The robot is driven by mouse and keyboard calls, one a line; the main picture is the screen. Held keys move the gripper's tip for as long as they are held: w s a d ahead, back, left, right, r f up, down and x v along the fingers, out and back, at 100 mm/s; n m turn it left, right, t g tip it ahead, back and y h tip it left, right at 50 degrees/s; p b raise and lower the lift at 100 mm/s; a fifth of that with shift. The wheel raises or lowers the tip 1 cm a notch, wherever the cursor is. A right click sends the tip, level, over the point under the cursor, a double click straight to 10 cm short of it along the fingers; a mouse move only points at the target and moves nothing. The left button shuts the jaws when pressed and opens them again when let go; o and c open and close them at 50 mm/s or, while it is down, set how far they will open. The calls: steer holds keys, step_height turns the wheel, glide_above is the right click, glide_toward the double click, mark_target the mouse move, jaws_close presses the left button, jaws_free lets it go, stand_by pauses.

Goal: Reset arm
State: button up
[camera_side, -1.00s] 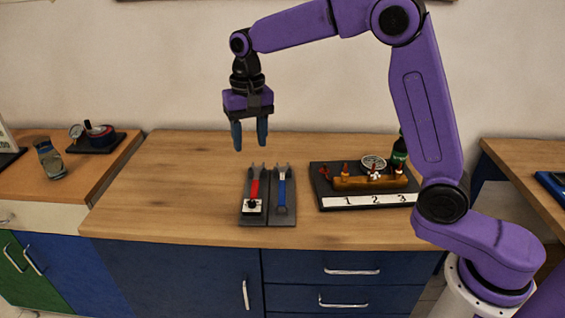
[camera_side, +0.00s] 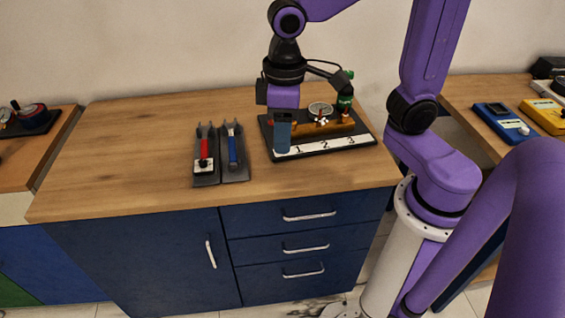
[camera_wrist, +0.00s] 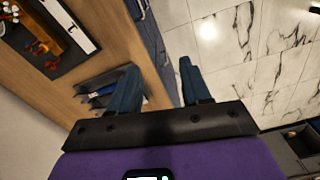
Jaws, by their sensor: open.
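My gripper (camera_side: 282,148) points down in front of the left part of the gauge rig in the side view. Its fingers overlap there, and it hides part of the rig. In the wrist view the two blue fingers (camera_wrist: 158,70) stand apart with nothing between them. The rig has a dark base (camera_side: 368,143), a white strip (camera_side: 322,145) numbered 1, 2, 3, a brass pipe (camera_side: 343,127) and a round dial (camera_side: 320,109). The rig's white strip also shows at the upper left of the wrist view (camera_wrist: 68,22).
A red-handled tool (camera_side: 204,150) and a blue-handled tool (camera_side: 233,150) lie on dark trays (camera_side: 206,180) left of the rig. The wooden counter (camera_side: 120,150) is clear further left. Blue and yellow meters (camera_side: 500,120) lie on the right counter. Tiled floor (camera_wrist: 225,50) shows in the wrist view.

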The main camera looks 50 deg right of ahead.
steer(key=s+d+f+n, duration=0.3)
steer(key=s+d+n, duration=0.2)
steer(key=s, duration=0.7)
steer(key=shift+s+d+n, duration=0.3)
steer(key=shift+d, duration=0.65)
